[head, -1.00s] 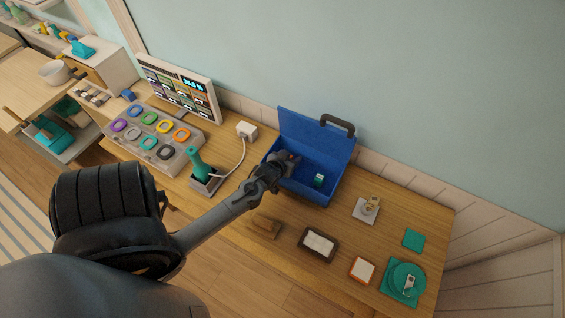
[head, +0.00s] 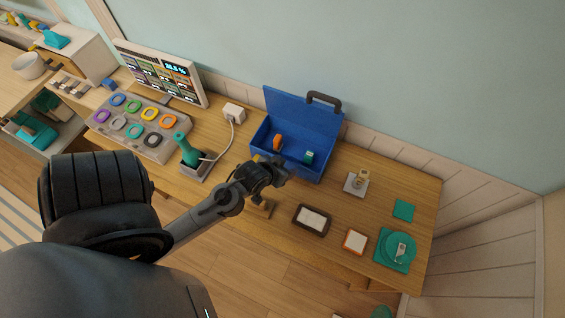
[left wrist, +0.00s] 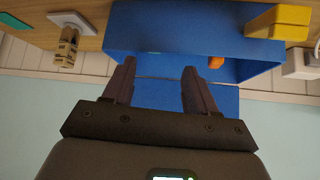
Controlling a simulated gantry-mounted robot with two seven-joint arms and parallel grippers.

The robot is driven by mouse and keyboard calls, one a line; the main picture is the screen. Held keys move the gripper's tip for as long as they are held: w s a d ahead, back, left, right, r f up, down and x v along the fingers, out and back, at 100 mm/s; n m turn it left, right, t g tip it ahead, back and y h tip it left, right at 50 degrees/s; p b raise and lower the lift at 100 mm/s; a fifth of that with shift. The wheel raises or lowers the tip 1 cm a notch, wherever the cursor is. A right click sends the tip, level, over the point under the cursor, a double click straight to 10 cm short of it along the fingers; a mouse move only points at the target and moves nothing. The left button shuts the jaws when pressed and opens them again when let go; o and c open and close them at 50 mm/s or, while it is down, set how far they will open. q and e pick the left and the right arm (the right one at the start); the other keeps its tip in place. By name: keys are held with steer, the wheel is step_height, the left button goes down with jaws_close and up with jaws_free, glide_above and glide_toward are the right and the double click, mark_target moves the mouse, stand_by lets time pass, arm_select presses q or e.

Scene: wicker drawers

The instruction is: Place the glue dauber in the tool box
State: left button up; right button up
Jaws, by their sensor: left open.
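The blue tool box (head: 290,172) stands open at the back of the table, its lid (head: 300,118) raised against the wall. A small orange piece (head: 278,142) is inside at the left; it may be the glue dauber, but its shape is too small to tell. The orange piece also shows inside the box in the left wrist view (left wrist: 216,62). A green and white item (head: 309,157) is in the box at the right. My left gripper (head: 284,174) is open and empty, just in front of the box. My right gripper is not in view.
A green bottle-like tool (head: 188,152) stands in a holder left of the box. A dark-framed tray (head: 312,219), an orange-rimmed tile (head: 355,241) and a white stand (head: 355,184) sit to the right.

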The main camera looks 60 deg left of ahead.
arm_select(q)
steer(key=s+d+r+m+g+h, duration=0.1)
steer(key=s+d+r+m+g, duration=0.1)
steer(key=d, duration=0.5)
steer(key=s+d+r+m+g+h, duration=0.2)
steer(key=s+d+m, duration=0.2)
steer(key=d, duration=0.3)
steer(key=shift+s, duration=0.65)
steer(key=shift+r, duration=0.1)
step_height(320, 180, up, 15)
steer(key=p, duration=1.5)
steer(key=shift+r, duration=0.2)
steer(key=shift+f, duration=0.1)
